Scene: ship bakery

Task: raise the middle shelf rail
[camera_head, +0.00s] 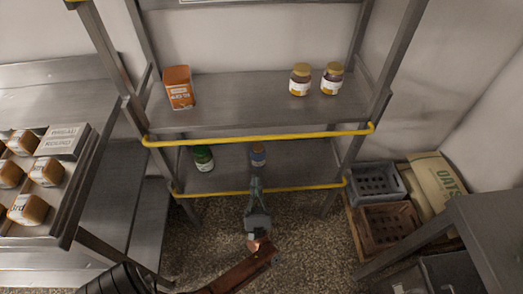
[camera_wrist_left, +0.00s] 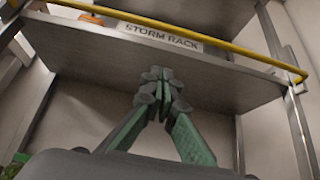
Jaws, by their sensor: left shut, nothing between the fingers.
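The yellow middle shelf rail (camera_head: 262,135) runs along the front of the middle shelf (camera_head: 235,112), and its right end meets a post. In the left wrist view, the rail (camera_wrist_left: 215,42) crosses the top, above a "STORM RACK" label (camera_wrist_left: 160,36) on the shelf. My left gripper (camera_head: 257,182) is shut and empty, below the middle rail and near the lower rail (camera_head: 300,188). In the left wrist view its green fingertips (camera_wrist_left: 163,82) are together, below the middle shelf's underside, apart from the rail. My right gripper is not in view.
The middle shelf holds an orange tin (camera_head: 179,88) and two jars (camera_head: 300,80). A green jar (camera_head: 203,158) and a blue-labelled jar (camera_head: 258,155) stand on the lower shelf.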

